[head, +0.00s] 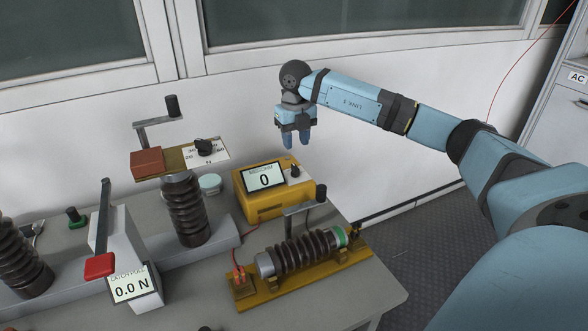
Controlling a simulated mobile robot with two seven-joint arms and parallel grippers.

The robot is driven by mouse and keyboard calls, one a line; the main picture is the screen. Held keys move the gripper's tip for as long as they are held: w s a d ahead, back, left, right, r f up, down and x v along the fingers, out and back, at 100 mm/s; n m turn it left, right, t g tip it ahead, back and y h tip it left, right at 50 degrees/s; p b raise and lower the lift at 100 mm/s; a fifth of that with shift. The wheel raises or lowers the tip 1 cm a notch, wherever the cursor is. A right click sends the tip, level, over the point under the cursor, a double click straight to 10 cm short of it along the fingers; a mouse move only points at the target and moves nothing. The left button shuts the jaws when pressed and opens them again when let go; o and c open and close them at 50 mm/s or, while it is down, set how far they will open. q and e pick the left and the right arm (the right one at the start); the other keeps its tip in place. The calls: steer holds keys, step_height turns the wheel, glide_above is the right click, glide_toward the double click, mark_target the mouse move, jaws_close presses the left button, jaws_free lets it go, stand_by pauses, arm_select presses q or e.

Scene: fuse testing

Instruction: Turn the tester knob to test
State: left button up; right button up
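The yellow tester (258,208) stands at the back right of the table. Its tilted screen (264,177) reads 0. A small dark knob (295,171) sits on a light panel to the right of the screen. My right gripper (296,145) points down above the tester, with its fingertips higher in the picture than the knob and apart from it. Its two blue fingers show a gap between them, with nothing held. My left gripper is not in view.
A ribbed fuse (303,253) lies on a yellow base in front of the tester, with a dark crank handle (304,207) above it. A force gauge (130,284) reading 0.0 N and a ribbed insulator post (185,208) stand to the left. The wall is close behind.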

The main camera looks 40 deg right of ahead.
mark_target(295, 166)
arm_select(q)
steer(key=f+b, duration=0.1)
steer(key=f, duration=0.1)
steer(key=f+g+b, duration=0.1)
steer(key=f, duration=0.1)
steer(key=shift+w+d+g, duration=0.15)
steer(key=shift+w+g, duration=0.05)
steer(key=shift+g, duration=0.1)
arm_select(e)
step_height(295, 166, down, 8)
steer(key=shift+f, duration=0.25)
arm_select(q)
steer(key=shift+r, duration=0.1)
arm_select(e)
jaws_close()
